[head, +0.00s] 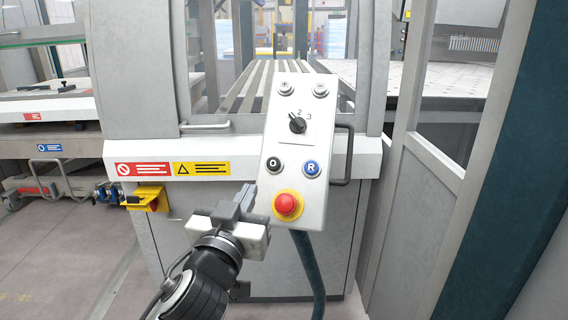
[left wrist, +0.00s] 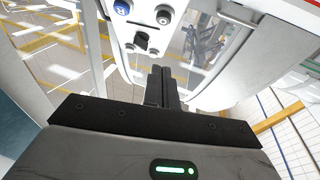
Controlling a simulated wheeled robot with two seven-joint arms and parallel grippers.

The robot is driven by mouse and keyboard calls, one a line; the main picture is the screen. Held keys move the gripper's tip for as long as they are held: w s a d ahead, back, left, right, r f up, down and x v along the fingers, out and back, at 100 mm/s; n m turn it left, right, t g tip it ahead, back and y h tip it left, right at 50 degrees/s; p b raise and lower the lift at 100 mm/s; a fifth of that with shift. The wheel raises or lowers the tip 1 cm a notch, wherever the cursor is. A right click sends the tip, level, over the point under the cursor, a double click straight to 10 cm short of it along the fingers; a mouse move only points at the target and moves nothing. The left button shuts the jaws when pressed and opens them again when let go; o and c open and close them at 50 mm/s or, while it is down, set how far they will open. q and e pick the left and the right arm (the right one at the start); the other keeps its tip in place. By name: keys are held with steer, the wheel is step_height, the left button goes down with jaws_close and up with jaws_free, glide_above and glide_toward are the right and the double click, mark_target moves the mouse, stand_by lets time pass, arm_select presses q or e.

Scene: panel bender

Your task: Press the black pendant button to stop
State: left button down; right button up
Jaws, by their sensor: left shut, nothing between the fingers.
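The pendant (head: 300,130) is a pale grey control panel, slightly tilted. Its black button (head: 273,165), marked O, sits at the lower left of the panel, left of the blue R button (head: 310,169) and above the red emergency stop (head: 286,205). My left gripper (head: 248,193) is shut and empty, just below and left of the black button, with a visible gap to it. In the left wrist view the shut fingers (left wrist: 161,76) point toward the panel, and the black button (left wrist: 163,16) shows at the top. My right gripper is not in view.
A rotary selector (head: 297,123) and two small upper buttons are on the pendant. A dark hose (head: 310,270) hangs below it. A handle (head: 343,155) stands at its right edge. The grey machine front (head: 240,150) lies close behind.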

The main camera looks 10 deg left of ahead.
arm_select(q)
steer(key=shift+w+d, duration=0.1)
steer(key=p, duration=0.2)
glide_toward(274, 158)
step_height(274, 158, up, 4)
steer(key=w, duration=0.3)
steer(key=shift+w+f, duration=0.9)
steer(key=shift+f, duration=0.35)
steer(key=shift+w+f, duration=0.4)
steer(key=shift+w, duration=0.1)
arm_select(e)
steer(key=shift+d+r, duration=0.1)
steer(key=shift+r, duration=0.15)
